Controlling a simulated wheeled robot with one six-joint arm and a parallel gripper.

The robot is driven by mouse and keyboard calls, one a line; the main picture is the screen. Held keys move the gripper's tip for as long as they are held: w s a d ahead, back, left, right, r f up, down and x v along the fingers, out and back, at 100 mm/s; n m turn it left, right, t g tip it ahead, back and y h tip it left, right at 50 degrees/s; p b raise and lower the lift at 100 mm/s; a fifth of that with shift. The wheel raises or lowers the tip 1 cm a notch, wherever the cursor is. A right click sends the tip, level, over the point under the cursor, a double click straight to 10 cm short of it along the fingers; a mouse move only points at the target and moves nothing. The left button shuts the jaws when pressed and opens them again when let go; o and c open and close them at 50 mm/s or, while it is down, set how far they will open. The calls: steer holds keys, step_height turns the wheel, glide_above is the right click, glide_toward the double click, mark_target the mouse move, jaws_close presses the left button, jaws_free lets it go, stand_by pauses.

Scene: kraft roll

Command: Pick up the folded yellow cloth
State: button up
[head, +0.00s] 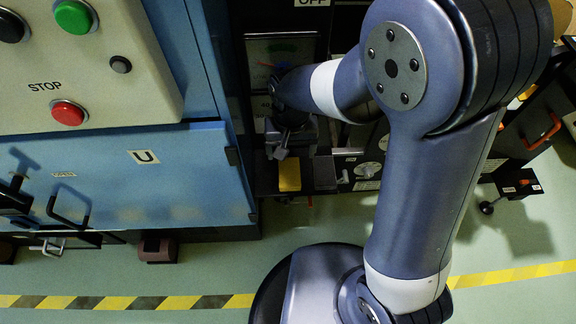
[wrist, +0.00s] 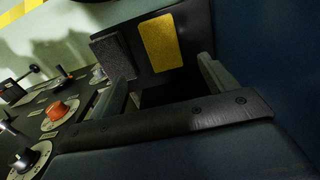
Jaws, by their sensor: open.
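The folded yellow cloth (head: 289,175) lies on a dark shelf below the gauge in the head view. It shows as a flat yellow rectangle (wrist: 160,43) in the wrist view, beyond my fingertips. My gripper (head: 283,143) is just above the cloth in the head picture. In the wrist view my gripper (wrist: 168,72) has its two fingers spread apart, with nothing between them. The cloth is ahead of the gap and looks apart from both fingers. My gripper may hide part of the cloth's upper end in the head view.
A dark grey textured block (wrist: 113,55) lies close beside the cloth. An orange knob (wrist: 60,108), a black knob (wrist: 25,158) and levers stand on a panel at left. A blue cabinet (head: 140,180) stands left of the shelf.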

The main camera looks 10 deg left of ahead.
steer(key=b, duration=0.1)
glide_above(290, 174)
steer(key=f, duration=0.6)
steer(key=shift+w+a, duration=0.2)
steer(key=shift+a, duration=0.05)
steer(key=f, duration=0.2)
steer(key=f+b, duration=0.2)
steer(key=f, duration=0.1)
steer(key=shift+s+d+f, duration=0.2)
steer(key=shift+s+f, duration=0.05)
steer(key=shift+f, duration=0.05)
steer(key=shift+c, duration=0.6)
steer(key=c, duration=0.9)
steer(key=shift+c, duration=0.2)
steer(key=shift+r, duration=0.15)
